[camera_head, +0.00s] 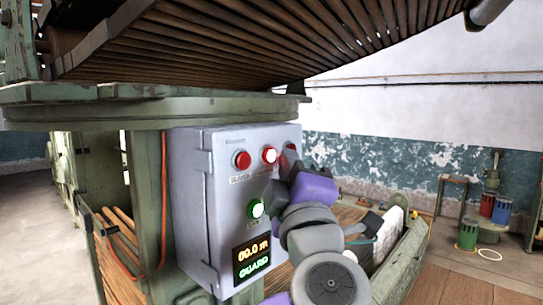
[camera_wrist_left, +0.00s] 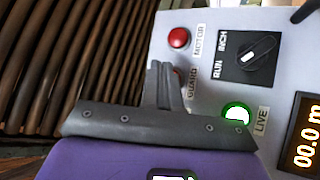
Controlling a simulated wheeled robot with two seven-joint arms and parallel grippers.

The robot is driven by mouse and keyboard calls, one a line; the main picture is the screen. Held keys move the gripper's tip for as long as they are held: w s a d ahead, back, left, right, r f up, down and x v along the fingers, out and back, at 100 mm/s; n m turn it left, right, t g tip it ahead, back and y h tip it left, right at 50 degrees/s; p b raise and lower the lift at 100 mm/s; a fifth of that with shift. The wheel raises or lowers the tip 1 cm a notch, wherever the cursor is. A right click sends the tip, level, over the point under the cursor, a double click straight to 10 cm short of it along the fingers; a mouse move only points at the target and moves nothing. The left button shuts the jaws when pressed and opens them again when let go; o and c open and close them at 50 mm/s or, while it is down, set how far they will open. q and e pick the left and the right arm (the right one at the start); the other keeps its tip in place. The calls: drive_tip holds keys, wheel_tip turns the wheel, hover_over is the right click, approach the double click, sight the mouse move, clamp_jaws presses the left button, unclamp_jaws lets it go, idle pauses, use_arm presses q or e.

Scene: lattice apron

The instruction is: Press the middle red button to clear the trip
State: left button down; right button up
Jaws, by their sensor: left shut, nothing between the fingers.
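A grey control box (camera_head: 190,185) carries a row of three red buttons. The left red button (camera_head: 242,159) is unlit. The middle red button (camera_head: 269,155) glows in the head view; in the wrist view the GUARD button (camera_wrist_left: 178,72) is mostly hidden behind my fingers. The right red button (camera_head: 291,148) is partly covered by my gripper in the head view; it shows clear, labelled MOTOR, in the wrist view (camera_wrist_left: 179,38). My left gripper (camera_head: 283,165) is shut and empty, its tips close to the middle button. Contact cannot be told. My right gripper is out of view.
Below the buttons are a lit green LIVE lamp (camera_head: 255,208), a black RUN/INCH switch (camera_wrist_left: 248,55) and a display (camera_head: 252,258) reading GUARD. A slatted apron (camera_head: 230,40) slopes overhead. A green post (camera_head: 147,200) stands left of the box.

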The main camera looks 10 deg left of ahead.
use_arm(q)
drive_tip(key=shift+a, duration=0.1)
idle(0.3)
drive_tip(key=shift+w+a, duration=0.25)
drive_tip(key=shift+w+a, duration=0.35)
drive_tip(key=shift+a, duration=0.15)
idle(0.9)
drive_tip(key=shift+s+d, duration=0.1)
drive_tip(key=shift+d, duration=0.05)
idle(0.3)
drive_tip(key=shift+s+d, duration=0.5)
drive_tip(key=shift+d, duration=0.15)
drive_tip(key=shift+s+d+p, duration=0.25)
drive_tip(key=shift+s+d, duration=0.5)
drive_tip(key=shift+d, duration=0.25)
drive_tip(key=shift+s+d+p, duration=0.25)
drive_tip(key=shift+s+d, duration=0.45)
drive_tip(key=shift+d, duration=0.3)
drive_tip(key=shift+f, duration=0.1)
